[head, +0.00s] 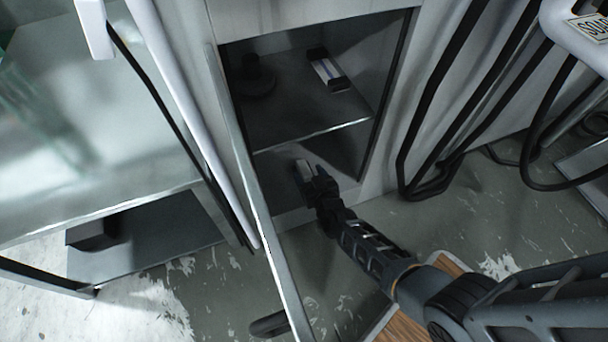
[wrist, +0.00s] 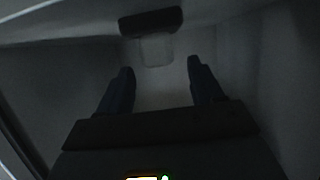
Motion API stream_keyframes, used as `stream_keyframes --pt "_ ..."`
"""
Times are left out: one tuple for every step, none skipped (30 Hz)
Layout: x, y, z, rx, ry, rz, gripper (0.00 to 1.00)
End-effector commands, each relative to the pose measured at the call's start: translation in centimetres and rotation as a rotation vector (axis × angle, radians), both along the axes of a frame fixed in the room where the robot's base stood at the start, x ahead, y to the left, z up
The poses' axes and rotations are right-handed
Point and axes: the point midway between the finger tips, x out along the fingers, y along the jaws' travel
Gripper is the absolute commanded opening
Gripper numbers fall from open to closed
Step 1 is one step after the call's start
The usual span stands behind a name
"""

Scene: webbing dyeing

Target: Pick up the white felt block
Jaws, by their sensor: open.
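A pale block with a dark top piece, which looks like the white felt block (wrist: 155,52), is ahead of my gripper (wrist: 160,66) in the dim wrist view. The block is roughly between the lines of the two fingers, just beyond their tips. The fingers are apart, with nothing held between them. In the head view, my gripper (head: 317,180) reaches into the lower compartment of the open cabinet, below the shelf. A small pale patch shows at its tip there; I cannot tell whether it is the block.
The open cabinet door (head: 262,215) stands left of my arm. Black hoses (head: 425,110) hang at right.

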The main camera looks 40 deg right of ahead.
Motion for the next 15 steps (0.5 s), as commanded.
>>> stream_keyframes --pt "0.4 -0.2 -0.6 -0.001 0.0 0.0 0.66" --pt "0.7 -0.3 -0.9 -0.001 0.0 0.0 0.66" --pt "1.2 -0.5 -1.1 -0.002 0.0 0.001 0.66" --pt "1.6 -0.7 -1.4 -0.001 -0.001 0.0 0.66" --pt "1.9 -0.8 -1.6 -0.001 -0.001 0.0 0.66" --pt "2.4 -1.0 -1.9 -0.001 -0.001 0.001 0.66" --pt "2.8 -1.1 -1.9 -0.001 -0.001 0.001 0.66" --pt "3.1 -1.2 -2.0 -0.001 -0.001 0.001 0.66" --pt "3.5 -1.4 -2.1 0.0 -0.001 0.001 0.66" --pt "3.7 -1.5 -2.2 0.0 0.0 0.002 0.66" --pt "3.8 -1.5 -2.2 0.0 0.0 0.002 0.66" --pt "4.0 -1.6 -2.2 -0.001 0.0 0.003 0.66" --pt "4.0 -1.6 -2.2 -0.001 0.0 0.003 0.66" --pt "4.1 -1.6 -2.2 0.0 0.0 0.002 0.66" --pt "4.1 -1.6 -2.1 0.0 0.0 0.002 0.66"
